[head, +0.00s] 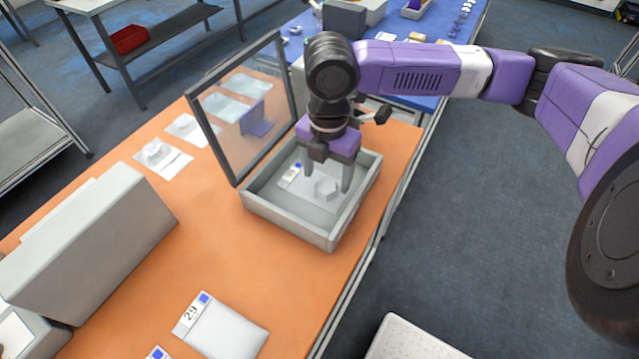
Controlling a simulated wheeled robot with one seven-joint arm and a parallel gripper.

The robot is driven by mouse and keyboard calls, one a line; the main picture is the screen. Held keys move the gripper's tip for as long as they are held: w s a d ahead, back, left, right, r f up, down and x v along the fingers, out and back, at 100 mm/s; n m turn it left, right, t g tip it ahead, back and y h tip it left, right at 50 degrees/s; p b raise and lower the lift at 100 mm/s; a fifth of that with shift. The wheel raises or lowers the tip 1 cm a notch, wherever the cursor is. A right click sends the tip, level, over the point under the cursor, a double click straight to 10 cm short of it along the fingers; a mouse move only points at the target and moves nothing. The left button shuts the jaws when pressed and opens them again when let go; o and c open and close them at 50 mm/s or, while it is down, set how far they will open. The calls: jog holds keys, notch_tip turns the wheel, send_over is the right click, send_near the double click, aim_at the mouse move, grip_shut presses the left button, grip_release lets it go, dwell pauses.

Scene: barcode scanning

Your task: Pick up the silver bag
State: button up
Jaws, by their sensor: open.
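A silver-grey bag (305,195) with a white and blue label lies flat inside a grey open box (287,227) on the orange table. A hexagonal shape shows on the bag, between my fingers. My gripper (327,184) points down into the box with its two fingers open, one on each side of that shape. I cannot tell whether the fingertips touch the bag. The gripper hides part of the bag's far side.
The box's clear framed lid (240,105) stands open at its left. Several pale bags lie beyond, one with a lump (162,156). A pale bag marked 29 (228,333) lies in front. A grey block-shaped case (90,250) stands left. The table middle is clear.

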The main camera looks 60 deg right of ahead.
aim_at(314, 183)
jog(key=shift+f, duration=1.4)
grip_shut()
jog(key=shift+r, duration=0.1)
